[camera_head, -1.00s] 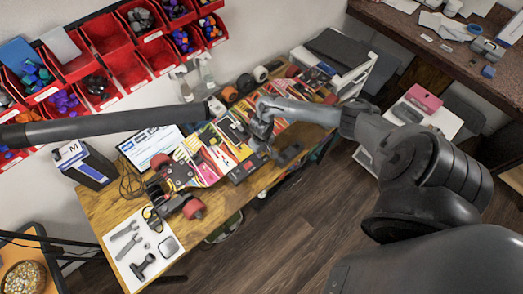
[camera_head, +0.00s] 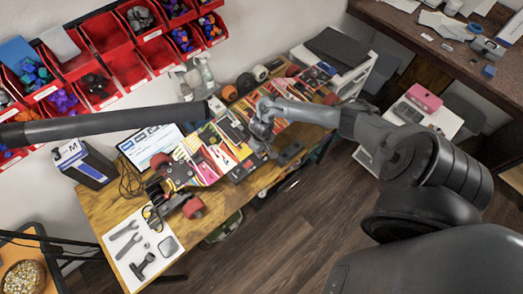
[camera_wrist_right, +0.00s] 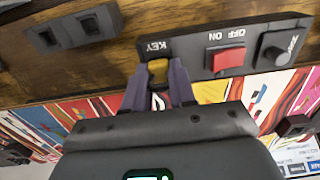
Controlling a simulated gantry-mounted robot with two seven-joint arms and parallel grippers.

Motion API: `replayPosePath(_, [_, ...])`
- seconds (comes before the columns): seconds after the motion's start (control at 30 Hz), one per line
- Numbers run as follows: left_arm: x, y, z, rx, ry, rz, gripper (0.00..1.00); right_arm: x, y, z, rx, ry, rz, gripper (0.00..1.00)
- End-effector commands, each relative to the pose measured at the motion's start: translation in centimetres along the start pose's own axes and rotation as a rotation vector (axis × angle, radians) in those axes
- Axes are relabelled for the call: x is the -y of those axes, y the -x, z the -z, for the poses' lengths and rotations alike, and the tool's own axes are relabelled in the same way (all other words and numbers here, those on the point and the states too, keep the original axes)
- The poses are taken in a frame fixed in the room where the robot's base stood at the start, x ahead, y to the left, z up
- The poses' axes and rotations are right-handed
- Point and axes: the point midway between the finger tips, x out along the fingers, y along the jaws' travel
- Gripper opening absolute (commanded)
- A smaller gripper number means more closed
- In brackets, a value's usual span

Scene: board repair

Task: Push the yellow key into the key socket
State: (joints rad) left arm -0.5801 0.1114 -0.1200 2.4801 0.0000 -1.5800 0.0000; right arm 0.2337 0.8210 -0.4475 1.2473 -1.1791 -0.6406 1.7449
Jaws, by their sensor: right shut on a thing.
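The yellow key (camera_wrist_right: 158,67) shows in the right wrist view between the two fingers of my right gripper (camera_wrist_right: 159,80), which is shut on it. The key is up against the dark control panel (camera_wrist_right: 192,52), just at the upside-down KEY label. The key socket itself is hidden behind the key and fingers, so I cannot tell how deep the key sits. In the head view, my right gripper (camera_head: 266,151) is at the front edge of the bench; the key is too small to make out there. My left gripper (camera_head: 214,106) is over the back of the bench, its jaws unclear.
The panel also has a red ON/OFF switch (camera_wrist_right: 229,60) and a black knob (camera_wrist_right: 279,47). A dark block with two square holes (camera_wrist_right: 72,33) lies beside it. Skateboard trucks with red wheels (camera_head: 180,178) lie on the bench (camera_head: 105,207). Red bins (camera_head: 128,68) hang behind.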

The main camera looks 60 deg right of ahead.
Motion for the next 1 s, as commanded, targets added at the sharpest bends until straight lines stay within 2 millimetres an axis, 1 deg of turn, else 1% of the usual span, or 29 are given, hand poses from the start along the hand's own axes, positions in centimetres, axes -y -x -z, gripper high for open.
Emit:
replayPosePath(0.3, [0.16,-0.06,-0.06,0.001,-0.006,0.005,0.54,0.00,-0.14,0.00,0.000,0.000,0.000,0.00])
replayPosePath(0.33, [0.19,-0.06,-0.07,0.001,-0.007,0.006,0.54,0.00,-0.14,0.00,0.000,0.000,0.000,0.30])
replayPosePath(0.5, [0.31,-0.06,-0.10,0.002,-0.012,0.010,0.54,0.00,-0.13,-0.01,0.000,0.000,0.000,0.55])
replayPosePath(0.7, [0.31,-0.06,-0.10,0.002,-0.013,0.010,0.54,0.00,-0.13,-0.01,0.000,0.000,0.000,0.55])
replayPosePath(0.8, [0.30,-0.07,-0.10,0.002,-0.012,0.010,0.54,0.00,-0.14,-0.02,0.001,0.000,0.000,0.70])
replayPosePath(1.0, [0.18,-0.06,-0.07,0.001,-0.007,0.006,0.54,0.00,-0.14,-0.02,0.001,0.000,0.000,0.70])
